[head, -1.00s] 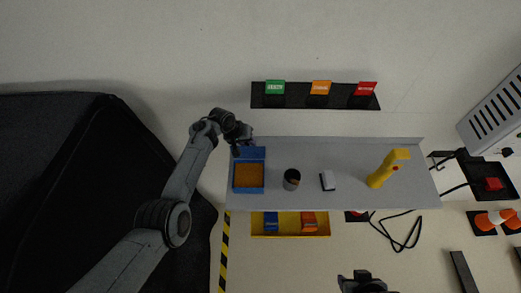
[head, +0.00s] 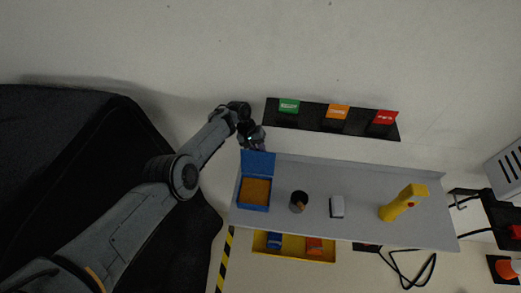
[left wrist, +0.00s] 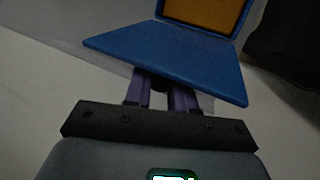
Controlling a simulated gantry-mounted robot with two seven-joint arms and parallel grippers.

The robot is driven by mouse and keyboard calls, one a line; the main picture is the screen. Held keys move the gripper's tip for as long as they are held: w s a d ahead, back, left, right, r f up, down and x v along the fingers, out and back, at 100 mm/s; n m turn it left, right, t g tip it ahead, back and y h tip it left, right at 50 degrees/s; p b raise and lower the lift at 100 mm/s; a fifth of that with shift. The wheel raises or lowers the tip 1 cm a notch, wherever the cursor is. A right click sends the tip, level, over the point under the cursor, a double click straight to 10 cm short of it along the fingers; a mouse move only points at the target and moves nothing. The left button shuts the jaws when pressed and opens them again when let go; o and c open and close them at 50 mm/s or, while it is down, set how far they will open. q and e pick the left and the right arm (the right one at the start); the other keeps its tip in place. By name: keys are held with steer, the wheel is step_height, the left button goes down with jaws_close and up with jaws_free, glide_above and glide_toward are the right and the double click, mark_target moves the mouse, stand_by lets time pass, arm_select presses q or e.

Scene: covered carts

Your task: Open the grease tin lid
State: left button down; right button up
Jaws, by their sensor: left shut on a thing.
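The grease tin (head: 239,192) is a blue box with orange-brown grease inside, at the left end of the grey shelf. Its blue lid (head: 258,163) stands open at the tin's far side, tilted back from the opening. My left gripper (head: 257,146) is at the lid's far edge, shut on it. In the left wrist view, the purple fingers (left wrist: 160,92) reach the edge of the lid (left wrist: 170,58), which hides their tips. The tin's orange inside (left wrist: 205,12) shows beyond the lid. My right gripper is out of view.
On the grey shelf (head: 360,230) stand a dark cup (head: 299,201), a white-topped block (head: 337,206) and a yellow tool (head: 403,203). A yellow tray (head: 292,257) lies below. Green, orange and red tags (head: 337,112) sit on a black strip behind the shelf.

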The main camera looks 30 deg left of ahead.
arm_select(q)
steer(key=shift+f, duration=0.1)
steer(key=c, duration=1)
jaws_free()
steer(key=shift+d, duration=0.1)
steer(key=shift+p+v, duration=1.65)
steer(key=shift+v, duration=2.15)
